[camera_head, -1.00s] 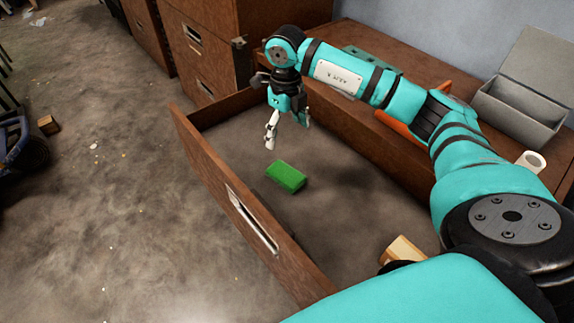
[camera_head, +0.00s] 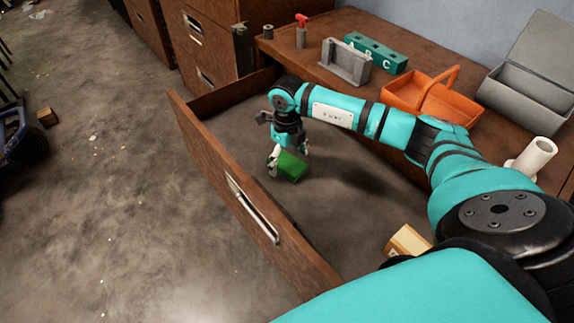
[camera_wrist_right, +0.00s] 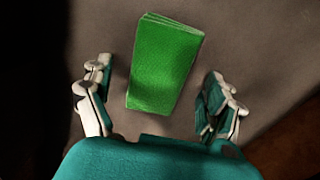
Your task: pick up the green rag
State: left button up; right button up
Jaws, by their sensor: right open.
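The green rag (camera_head: 291,167) is a folded block lying on the floor of the open drawer. My right gripper (camera_head: 288,165) is down in the drawer at the rag, with its fingers on either side in the head view. In the right wrist view the rag (camera_wrist_right: 165,65) lies ahead of and between the two open fingers (camera_wrist_right: 162,105), with a gap on each side. The fingers are not closed on it. My left gripper is out of view.
The drawer front (camera_head: 225,170) stands to the left of my arm. A wooden block (camera_head: 408,240) lies in the drawer's near right. The desk top holds an orange basket (camera_head: 420,98), a teal ABC block (camera_head: 375,52), a grey box (camera_head: 520,105) and a white cylinder (camera_head: 535,157).

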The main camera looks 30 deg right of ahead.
jog(key=shift+f, duration=0.5)
jog(key=shift+r, duration=0.1)
jog(key=c, duration=1.2)
